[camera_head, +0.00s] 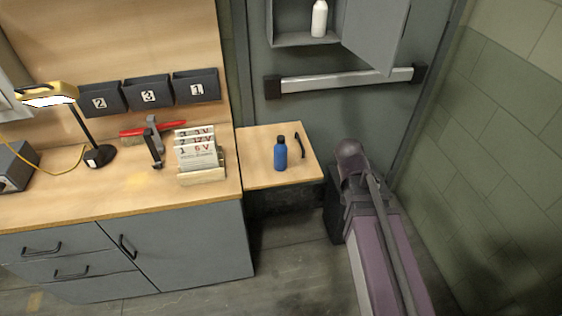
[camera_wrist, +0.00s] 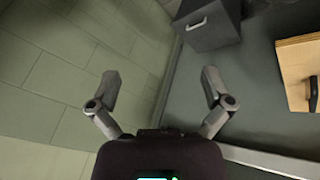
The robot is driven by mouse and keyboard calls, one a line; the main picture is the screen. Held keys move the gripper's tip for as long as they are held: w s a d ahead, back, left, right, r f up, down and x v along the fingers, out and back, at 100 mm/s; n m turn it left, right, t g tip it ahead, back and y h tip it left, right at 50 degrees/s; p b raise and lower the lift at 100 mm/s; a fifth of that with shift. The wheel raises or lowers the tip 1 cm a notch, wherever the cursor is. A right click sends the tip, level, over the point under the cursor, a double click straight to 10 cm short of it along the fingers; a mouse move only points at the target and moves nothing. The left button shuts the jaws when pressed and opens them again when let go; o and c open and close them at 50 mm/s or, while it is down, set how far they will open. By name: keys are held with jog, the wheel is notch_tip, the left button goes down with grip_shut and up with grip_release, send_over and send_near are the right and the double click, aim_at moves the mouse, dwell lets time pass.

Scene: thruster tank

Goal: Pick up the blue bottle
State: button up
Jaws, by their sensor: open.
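The blue bottle (camera_head: 280,154) stands upright on a small wooden side table (camera_head: 257,172) in the head view. It has a dark cap. The wrist view does not show the bottle. My gripper (camera_wrist: 160,76) is open in the wrist view, its two grey fingers spread wide with nothing between them. In that view a wooden board (camera_wrist: 292,62) with a dark slim object on it shows at the right edge, off to the side of the fingers. In the head view I cannot make out the fingers; my arm appears right of the side table.
A card holder (camera_head: 202,176) stands on the workbench to the left. A push bar (camera_head: 345,82) crosses the grey door behind. An open wall cabinet (camera_head: 375,30) holds a white bottle (camera_head: 319,18). A tiled wall (camera_head: 505,130) bounds the right.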

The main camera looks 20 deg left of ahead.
jog(key=w+a+f+t+b, duration=0.15)
jog(key=a+t+b, duration=0.4)
jog(key=a, duration=1.25)
jog(key=t+y+b, duration=0.2)
jog(key=t+b, duration=0.2)
jog(key=b, duration=0.1)
send_near(277, 157)
jog(key=shift+s+a+r, duration=0.1)
jog(key=shift+s+a, duration=0.1)
jog(key=shift+s, duration=0.25)
jog(key=shift+w, duration=0.1)
jog(key=shift+m, duration=0.3)
jog(key=b+x, duration=0.2)
jog(key=x, duration=0.5)
jog(key=shift+d+b, duration=0.1)
jog(key=shift+b, duration=0.3)
jog(key=shift+x, duration=0.75)
jog(key=shift+w, duration=0.1)
jog(key=shift+b+x, duration=1.05)
jog(key=shift+x, duration=1.45)
